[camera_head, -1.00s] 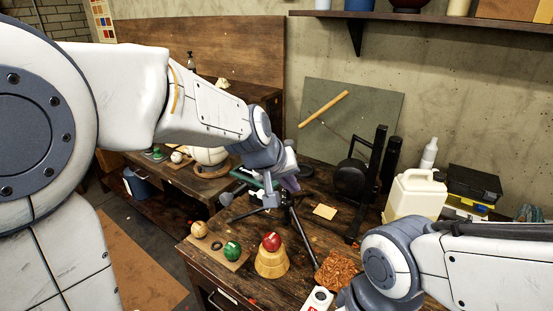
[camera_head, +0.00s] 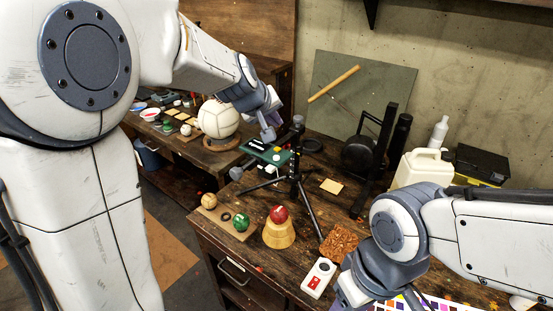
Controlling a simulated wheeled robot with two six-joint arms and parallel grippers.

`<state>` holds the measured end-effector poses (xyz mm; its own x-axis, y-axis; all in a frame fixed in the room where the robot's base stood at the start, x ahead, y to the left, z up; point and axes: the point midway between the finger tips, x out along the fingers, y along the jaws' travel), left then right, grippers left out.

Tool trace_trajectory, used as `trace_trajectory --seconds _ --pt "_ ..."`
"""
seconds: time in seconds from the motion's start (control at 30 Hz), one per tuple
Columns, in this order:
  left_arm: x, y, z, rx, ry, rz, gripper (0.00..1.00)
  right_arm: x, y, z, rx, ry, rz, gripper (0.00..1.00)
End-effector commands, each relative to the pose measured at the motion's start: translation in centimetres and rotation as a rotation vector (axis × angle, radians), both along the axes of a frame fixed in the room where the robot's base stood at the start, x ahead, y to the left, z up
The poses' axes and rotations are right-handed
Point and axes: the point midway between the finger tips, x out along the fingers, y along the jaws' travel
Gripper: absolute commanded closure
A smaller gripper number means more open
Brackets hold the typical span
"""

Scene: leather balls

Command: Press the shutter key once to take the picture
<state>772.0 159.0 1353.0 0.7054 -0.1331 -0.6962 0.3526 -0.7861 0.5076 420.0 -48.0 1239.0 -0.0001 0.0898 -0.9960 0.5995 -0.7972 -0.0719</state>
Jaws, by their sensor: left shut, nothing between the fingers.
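A tripod (camera_head: 294,178) with black legs stands on the wooden workbench. Beside its top is a green panel (camera_head: 283,160) with small pale and yellow spots; I cannot tell whether one is the shutter key. My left gripper (camera_head: 268,134) is shut and empty, at the panel's upper edge; whether it touches is unclear. A white handset (camera_head: 319,276) with a red patch lies near the front of the bench. A red ball (camera_head: 279,214) rests on a yellow wooden stand (camera_head: 279,234). My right gripper (camera_head: 350,296) shows only partly at the bottom; its fingertips are hidden.
A tan ball (camera_head: 210,200) and a green ball (camera_head: 240,222) sit on a small board left of the stand. A brown textured piece (camera_head: 339,243) lies right of the tripod. A white jug (camera_head: 422,168) and a black press-like frame (camera_head: 374,160) stand behind.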

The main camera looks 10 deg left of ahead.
Motion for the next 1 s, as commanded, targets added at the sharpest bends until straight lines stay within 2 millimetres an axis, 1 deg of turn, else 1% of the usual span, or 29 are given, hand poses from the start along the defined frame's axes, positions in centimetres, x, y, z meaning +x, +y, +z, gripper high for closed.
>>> trace_trajectory --seconds 0.03,0.4,0.5,0.63,1.0 --pt "0.0 0.0 -1.0 0.000 0.001 0.000 1.00 0.0 0.0 -0.9 0.000 0.000 -0.001 0.45" --pt "0.0 0.0 -6.3 0.001 0.001 -0.001 1.00 0.0 0.0 -5.8 0.000 0.001 -0.009 0.45" --pt "0.0 0.0 -7.4 0.000 0.001 -0.001 1.00 0.0 0.0 -6.8 0.000 0.001 -0.009 0.45" --pt "0.0 0.0 -7.9 0.000 0.001 -0.001 1.00 0.0 0.0 -7.4 0.000 0.001 -0.009 0.45" --pt "0.0 0.0 -7.8 0.000 0.001 -0.001 1.00 0.0 0.0 -7.3 0.000 0.001 -0.008 0.45"
